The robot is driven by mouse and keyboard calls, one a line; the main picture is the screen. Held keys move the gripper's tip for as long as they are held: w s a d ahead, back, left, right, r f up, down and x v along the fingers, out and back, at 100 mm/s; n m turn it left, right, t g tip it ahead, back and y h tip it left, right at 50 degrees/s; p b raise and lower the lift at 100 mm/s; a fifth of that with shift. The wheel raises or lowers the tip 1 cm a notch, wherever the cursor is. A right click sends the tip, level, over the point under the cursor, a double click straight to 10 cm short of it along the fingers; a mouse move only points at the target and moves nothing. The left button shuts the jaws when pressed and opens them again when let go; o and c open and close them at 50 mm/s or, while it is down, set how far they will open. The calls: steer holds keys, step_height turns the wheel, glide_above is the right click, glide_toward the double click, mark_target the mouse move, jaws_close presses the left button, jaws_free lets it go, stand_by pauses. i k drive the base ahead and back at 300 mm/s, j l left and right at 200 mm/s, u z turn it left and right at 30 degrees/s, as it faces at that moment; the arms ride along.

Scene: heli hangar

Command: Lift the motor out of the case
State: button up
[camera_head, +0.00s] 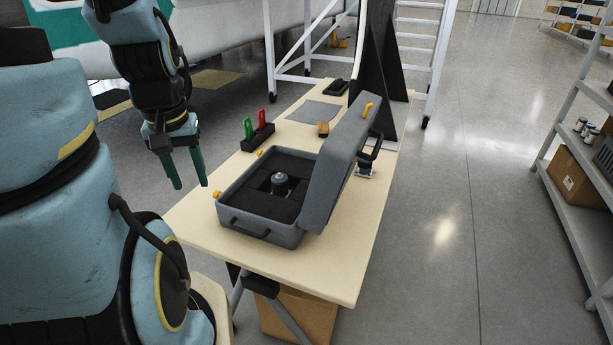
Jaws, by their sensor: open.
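A grey hard case (262,231) lies open on the table, its lid (342,165) raised on the right side. Black foam (262,202) fills the case. The motor (280,183), a small dark grey cylinder, stands upright in a cutout in the middle of the foam; its lower part is hidden. My gripper (190,186) points down to the left of the case with its two green fingers apart. It is empty and clear of both the case and the motor.
Shelves (575,215) stand right; a white ladder (420,40) stands behind.

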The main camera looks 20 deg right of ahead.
mark_target(278, 181)
steer(key=j+z, duration=0.1)
steer(key=z, duration=0.45)
steer(key=i+j+z, duration=0.1)
steer(key=j+z, duration=0.3)
steer(key=j, duration=0.15)
steer(key=j+z, duration=0.4)
steer(key=j, duration=0.75)
steer(key=k+j+z, duration=0.15)
steer(key=j, duration=1)
steer(key=i+j, duration=0.1)
steer(key=i, duration=0.4)
steer(key=l+z, duration=0.05)
